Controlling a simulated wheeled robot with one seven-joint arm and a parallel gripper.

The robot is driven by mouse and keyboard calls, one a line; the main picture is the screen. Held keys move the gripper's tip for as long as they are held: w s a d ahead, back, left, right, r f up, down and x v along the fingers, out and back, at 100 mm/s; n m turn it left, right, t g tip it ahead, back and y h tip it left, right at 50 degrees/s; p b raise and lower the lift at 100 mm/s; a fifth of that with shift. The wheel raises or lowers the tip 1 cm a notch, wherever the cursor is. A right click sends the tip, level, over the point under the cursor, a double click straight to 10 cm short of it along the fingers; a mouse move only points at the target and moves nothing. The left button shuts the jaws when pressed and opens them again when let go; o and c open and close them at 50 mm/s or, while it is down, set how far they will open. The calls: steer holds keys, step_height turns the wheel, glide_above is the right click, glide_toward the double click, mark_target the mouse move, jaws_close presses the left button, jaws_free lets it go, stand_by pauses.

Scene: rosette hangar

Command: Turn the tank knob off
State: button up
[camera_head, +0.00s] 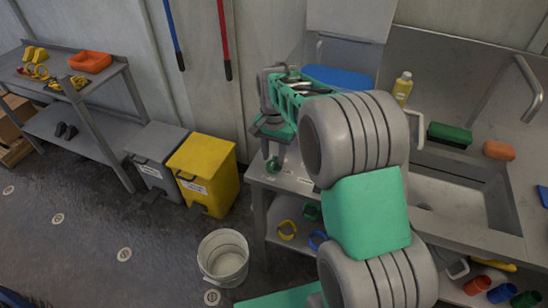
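My gripper (274,150) points down at the left end of the steel counter (262,179), at the end of my green and grey arm. Its two fingers look apart. A small round green thing (273,165) shows just below and between the fingertips. I cannot tell whether it is a knob or whether the fingers touch it. I cannot make out a tank for sure. My arm hides part of the counter.
Yellow (206,174) and grey (158,151) bins and a bucket (223,258) stand left of the counter.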

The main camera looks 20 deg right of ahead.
mark_target(274, 161)
step_height(274, 161, up, 6)
steer(key=shift+r+b, duration=0.25)
steer(key=shift+b, duration=0.05)
